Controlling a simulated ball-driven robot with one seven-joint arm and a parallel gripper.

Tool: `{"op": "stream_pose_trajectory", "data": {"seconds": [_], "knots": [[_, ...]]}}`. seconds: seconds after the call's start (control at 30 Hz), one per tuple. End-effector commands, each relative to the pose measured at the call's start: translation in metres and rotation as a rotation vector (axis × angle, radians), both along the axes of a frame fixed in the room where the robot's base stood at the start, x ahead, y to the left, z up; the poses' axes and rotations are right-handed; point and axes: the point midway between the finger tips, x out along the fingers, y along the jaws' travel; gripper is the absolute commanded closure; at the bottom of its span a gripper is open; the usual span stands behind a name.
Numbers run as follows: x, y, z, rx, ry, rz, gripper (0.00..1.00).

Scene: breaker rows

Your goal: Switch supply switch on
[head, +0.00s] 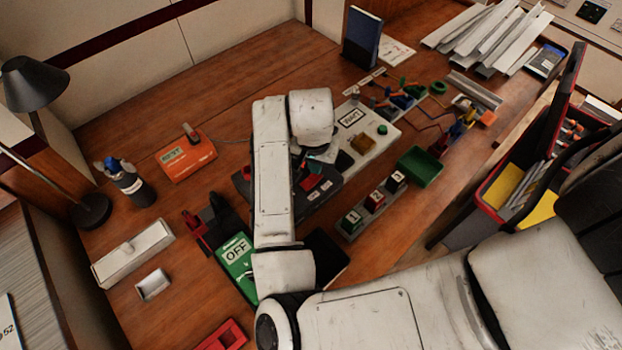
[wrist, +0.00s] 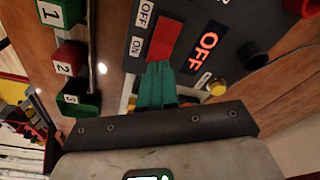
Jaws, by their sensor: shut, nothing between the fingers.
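In the wrist view a dark panel (wrist: 195,20) bears a red rocker switch (wrist: 165,40) with OFF and ON labels beside it. A display (wrist: 203,48) on the panel reads OFF in red. My gripper (wrist: 157,66) has its teal fingers shut and empty, with the tips at the rocker's end nearer the ON label. I cannot tell whether they touch it. In the head view the panel (head: 327,190) is partly hidden under my arm, and my gripper (head: 320,157) is over it.
Three numbered blocks (head: 374,202) stand right of the panel. A green OFF-marked device (head: 237,256) lies to the left, and an orange box (head: 186,157) further back. A green tray (head: 419,167) and a white panel (head: 362,135) are to the right.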

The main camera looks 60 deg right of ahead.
Motion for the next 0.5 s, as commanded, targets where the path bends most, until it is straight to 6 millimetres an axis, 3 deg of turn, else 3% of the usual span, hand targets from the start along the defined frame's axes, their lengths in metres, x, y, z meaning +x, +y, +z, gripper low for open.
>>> {"op": "stream_pose_trajectory", "data": {"seconds": [0.5], "knots": [[0.0,0.0,-0.0053,0.0,0.0,0.0,1.0]]}}
